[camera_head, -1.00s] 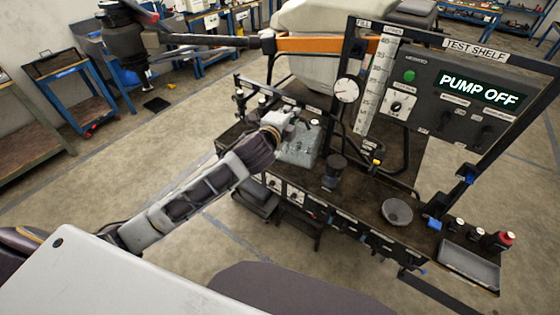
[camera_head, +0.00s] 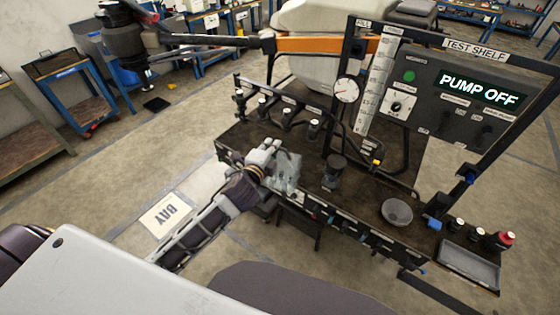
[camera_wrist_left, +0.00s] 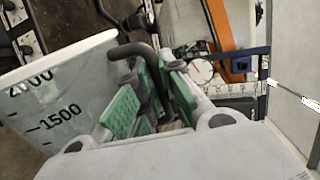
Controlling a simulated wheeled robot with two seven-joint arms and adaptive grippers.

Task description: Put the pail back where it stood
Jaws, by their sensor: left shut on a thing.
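My left gripper (camera_head: 274,150) is shut on the handle of the pail (camera_head: 287,175), a clear grey measuring vessel. The pail is over the front left edge of the test bench; I cannot tell if it touches the bench top. In the left wrist view the pail (camera_wrist_left: 62,105) is at the left, its wall marked 1500 and, partly cut off, 2000. The green-padded fingers (camera_wrist_left: 152,95) close around its dark handle (camera_wrist_left: 135,50). My right gripper is not in view.
The bench top (camera_head: 237,138) has free room behind the pail. Small valves (camera_head: 287,118) line its back left edge. A BAY sign (camera_head: 166,214) lies on the floor.

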